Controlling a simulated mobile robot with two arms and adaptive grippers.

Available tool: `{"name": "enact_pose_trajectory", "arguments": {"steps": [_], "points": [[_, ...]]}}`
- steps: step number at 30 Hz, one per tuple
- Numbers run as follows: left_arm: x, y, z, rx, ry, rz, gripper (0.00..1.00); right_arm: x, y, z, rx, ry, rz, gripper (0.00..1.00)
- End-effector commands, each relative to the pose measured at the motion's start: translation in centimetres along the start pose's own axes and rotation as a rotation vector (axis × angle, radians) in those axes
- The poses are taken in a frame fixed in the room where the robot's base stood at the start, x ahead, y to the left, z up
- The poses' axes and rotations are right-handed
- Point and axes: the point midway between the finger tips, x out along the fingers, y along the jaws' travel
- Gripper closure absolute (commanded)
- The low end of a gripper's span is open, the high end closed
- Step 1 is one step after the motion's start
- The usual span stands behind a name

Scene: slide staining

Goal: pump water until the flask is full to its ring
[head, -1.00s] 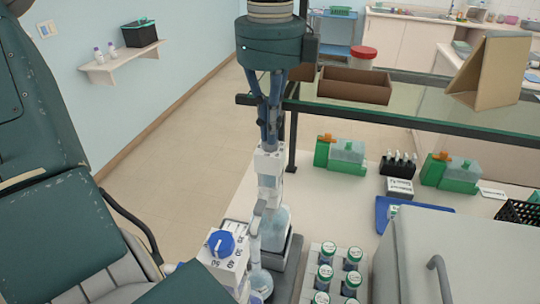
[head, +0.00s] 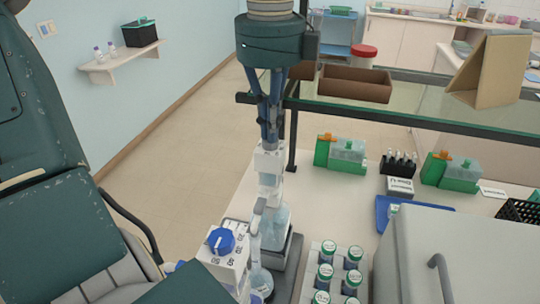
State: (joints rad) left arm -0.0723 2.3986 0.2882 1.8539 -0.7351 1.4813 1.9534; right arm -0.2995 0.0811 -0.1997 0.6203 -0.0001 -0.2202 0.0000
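My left gripper (head: 270,141) points straight down, its fingers close together at the white top of the dispenser pump (head: 269,161). It appears shut on that top; the exact contact is too small to see. The pump stands on a clear bottle (head: 275,228) with bluish liquid. A thin white spout bends down on its near left side. A small glass flask (head: 259,281) stands below the spout at the bottom edge, partly hidden by a white container with a blue cap (head: 221,241). Its ring and water level cannot be made out. My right gripper is not in view.
A rack (head: 320,270) of green-and-white-capped bottles stands right of the pump. A grey box with a handle (head: 470,255) fills the lower right. Green holders (head: 342,155) stand farther back. A glass shelf (head: 420,100) on a dark frame crosses behind my gripper.

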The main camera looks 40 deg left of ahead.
Motion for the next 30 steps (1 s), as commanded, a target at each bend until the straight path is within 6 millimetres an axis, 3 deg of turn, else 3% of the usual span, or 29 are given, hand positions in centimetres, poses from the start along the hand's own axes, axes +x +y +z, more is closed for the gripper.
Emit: {"name": "enact_pose_trajectory", "arguments": {"steps": [15,30], "points": [[-2.9,0.1,0.0,0.000,0.000,0.004,1.00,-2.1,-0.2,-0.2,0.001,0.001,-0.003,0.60],[-2.9,0.0,0.0,0.000,0.000,0.002,1.00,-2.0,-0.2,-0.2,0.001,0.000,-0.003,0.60]]}}
